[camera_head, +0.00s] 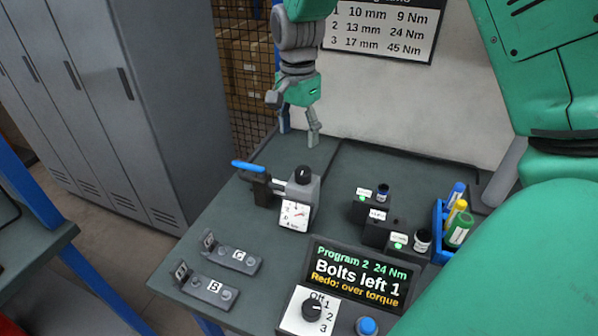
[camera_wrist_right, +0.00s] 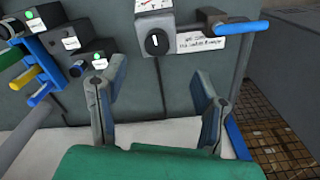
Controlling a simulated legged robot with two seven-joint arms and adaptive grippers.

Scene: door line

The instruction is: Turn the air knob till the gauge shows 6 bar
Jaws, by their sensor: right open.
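The black air knob (camera_head: 303,174) sits on top of a grey regulator block on the bench. The white gauge (camera_head: 295,214) is on the block's front, with a red needle; its value is too small to read. In the right wrist view the knob (camera_wrist_right: 156,42) shows a white mark, and the gauge (camera_wrist_right: 150,5) is cut off by the top edge. My right gripper (camera_head: 299,137) points down behind the knob, apart from it. In the wrist view its two fingers (camera_wrist_right: 158,92) are spread with nothing between them. My left gripper is not in view.
A blue-handled lever (camera_head: 248,166) stands left of the knob. Black socket blocks (camera_head: 385,225), a blue bottle rack (camera_head: 440,232) and a display (camera_head: 358,278) reading "Bolts left 1" are to the right. Plates B and C (camera_head: 238,260) lie in front. A wall (camera_head: 425,115) is behind.

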